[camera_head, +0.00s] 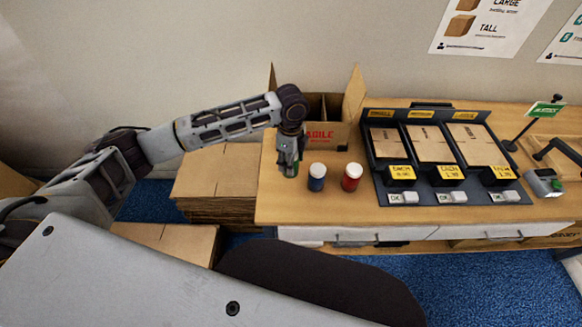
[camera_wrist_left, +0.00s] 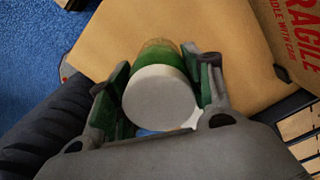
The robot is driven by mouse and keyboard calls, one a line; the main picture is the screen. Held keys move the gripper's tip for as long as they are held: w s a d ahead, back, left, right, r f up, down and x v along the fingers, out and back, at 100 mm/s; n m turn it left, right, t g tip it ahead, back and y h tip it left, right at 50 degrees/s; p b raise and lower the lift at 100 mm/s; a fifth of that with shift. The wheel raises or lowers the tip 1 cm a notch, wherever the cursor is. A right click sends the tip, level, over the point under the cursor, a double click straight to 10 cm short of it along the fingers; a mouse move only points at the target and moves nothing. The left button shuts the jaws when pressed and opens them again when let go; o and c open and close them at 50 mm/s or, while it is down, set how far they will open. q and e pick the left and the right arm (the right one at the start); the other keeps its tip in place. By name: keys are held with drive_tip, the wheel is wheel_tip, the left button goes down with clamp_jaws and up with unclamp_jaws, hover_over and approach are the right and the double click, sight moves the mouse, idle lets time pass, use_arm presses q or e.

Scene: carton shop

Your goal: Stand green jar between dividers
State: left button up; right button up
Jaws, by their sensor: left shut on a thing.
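The green jar (camera_wrist_left: 160,90) with a white lid is between the fingers of my left gripper (camera_wrist_left: 155,95), which is shut on it. In the head view my left gripper (camera_head: 289,160) is over the table's left part, in front of the open carton (camera_head: 343,136), and mostly hides the jar. The carton has raised flaps, red lettering and brown dividers (camera_head: 318,105) inside. Its lettered side (camera_wrist_left: 298,35) shows at the upper right of the left wrist view. My right gripper is not in view.
A blue jar (camera_head: 317,183) and a red jar (camera_head: 351,183), both white-lidded, stand just right of the gripper. A dark rack (camera_head: 375,187) of flat cartons is farther right. Stacked cardboard (camera_head: 215,175) lies left of the wooden table (camera_head: 290,208).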

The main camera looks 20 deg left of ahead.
use_arm(q)
drive_tip(key=shift+r, duration=2)
drive_tip(key=shift+n, duration=0.3)
